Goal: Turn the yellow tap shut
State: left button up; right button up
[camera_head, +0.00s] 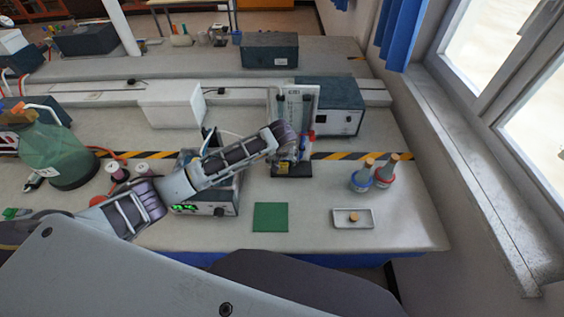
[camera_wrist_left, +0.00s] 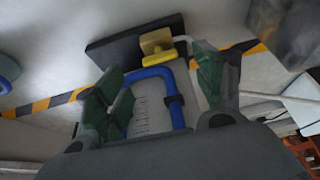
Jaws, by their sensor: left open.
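The yellow tap (camera_wrist_left: 158,45) shows in the left wrist view, beyond the fingertips, above a dark base plate (camera_wrist_left: 115,47). A blue bent tube (camera_wrist_left: 178,103) runs just below it, in front of a pale panel with scale marks. In the head view the tap is small and partly hidden by my wrist, on the upright stand (camera_head: 308,103). My left gripper (camera_head: 287,153) is at the front of this stand. In the left wrist view its green-padded fingers (camera_wrist_left: 163,82) are wide apart, with the tube between them and nothing gripped. My right gripper is out of view.
A grey instrument (camera_head: 206,198) stands under my left forearm. A green mat (camera_head: 270,217), a small tray with a cork (camera_head: 368,218) and two stoppered flasks (camera_head: 372,176) are on the front bench. A grey box (camera_head: 337,105) stands behind the stand.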

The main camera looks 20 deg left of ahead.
aim_at(282, 163)
pick_arm(q)
jog(key=shift+x, duration=2.55)
jog(key=shift+c, duration=0.3)
jog(key=c, duration=1)
